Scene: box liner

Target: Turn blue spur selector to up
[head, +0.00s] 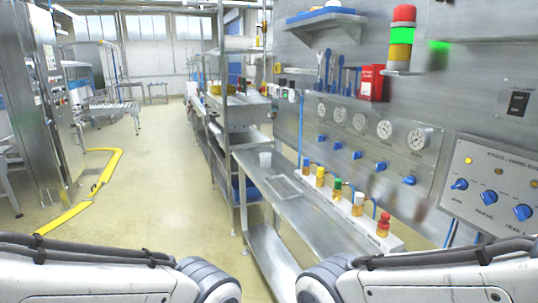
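A control panel (503,172) at the right edge carries blue knobs: one at its left (459,184), one in the middle (490,198) and one at its right (523,212). Their labels are too small to read with certainty, so I cannot tell which is the spur selector or its exact setting. A gauge panel (372,130) to the left has a row of smaller blue knobs (357,155) under round dials. My two arms show along the bottom edge, apart from the panels. Neither gripper is in view.
A steel bench (305,218) runs below the gauge panel, with several coloured-cap bottles (338,190) in a white rack and a clear tray (283,186). A stack light (402,35) glows green above. The floor (165,190) is open at left, beside a yellow floor-level guard (75,215).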

